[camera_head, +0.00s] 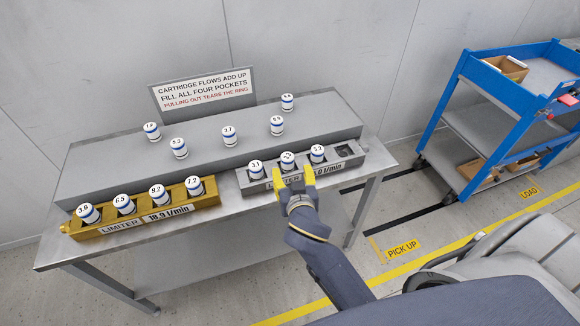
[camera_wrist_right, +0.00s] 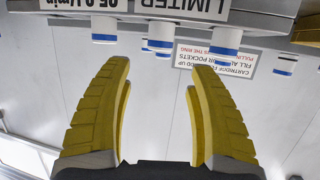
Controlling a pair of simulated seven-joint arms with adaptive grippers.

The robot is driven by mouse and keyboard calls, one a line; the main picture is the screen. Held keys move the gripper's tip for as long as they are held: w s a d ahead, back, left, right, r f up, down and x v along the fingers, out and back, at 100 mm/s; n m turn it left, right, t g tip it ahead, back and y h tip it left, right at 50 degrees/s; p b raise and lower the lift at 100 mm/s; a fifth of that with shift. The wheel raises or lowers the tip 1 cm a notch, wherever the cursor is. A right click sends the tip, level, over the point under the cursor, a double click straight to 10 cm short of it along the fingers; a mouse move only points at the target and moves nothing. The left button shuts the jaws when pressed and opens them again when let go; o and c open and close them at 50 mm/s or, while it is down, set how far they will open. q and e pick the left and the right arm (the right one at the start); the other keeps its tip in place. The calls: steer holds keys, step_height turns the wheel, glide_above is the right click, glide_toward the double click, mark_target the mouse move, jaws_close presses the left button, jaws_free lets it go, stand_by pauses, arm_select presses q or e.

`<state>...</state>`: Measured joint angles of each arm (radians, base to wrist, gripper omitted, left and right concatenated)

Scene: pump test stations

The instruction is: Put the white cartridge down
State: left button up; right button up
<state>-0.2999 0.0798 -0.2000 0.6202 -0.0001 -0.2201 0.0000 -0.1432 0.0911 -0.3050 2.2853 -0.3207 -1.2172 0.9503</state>
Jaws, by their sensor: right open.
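Several white cartridges with blue bands are in view, each with a number on top. Three sit upright in the grey limiter block (camera_head: 245,187): a left one (camera_head: 256,170), a middle one (camera_head: 288,161) and a right one (camera_head: 317,154). The block's rightmost pocket (camera_head: 346,150) looks empty. My right gripper (camera_head: 294,177) is at the block's front, close to the middle cartridge. In the wrist view its yellow fingers (camera_wrist_right: 160,75) are spread with nothing between them; cartridges (camera_wrist_right: 160,36) show beyond the tips. My left gripper is not in view.
A gold limiter block (camera_head: 140,216) at the left holds several cartridges. More cartridges stand on the raised grey step (camera_head: 210,160) behind, below a sign (camera_head: 204,89). A blue trolley (camera_head: 500,110) stands at the right. The bench top (camera_head: 195,235) before the blocks is clear.

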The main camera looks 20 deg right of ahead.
steer(key=shift+v, duration=0.9)
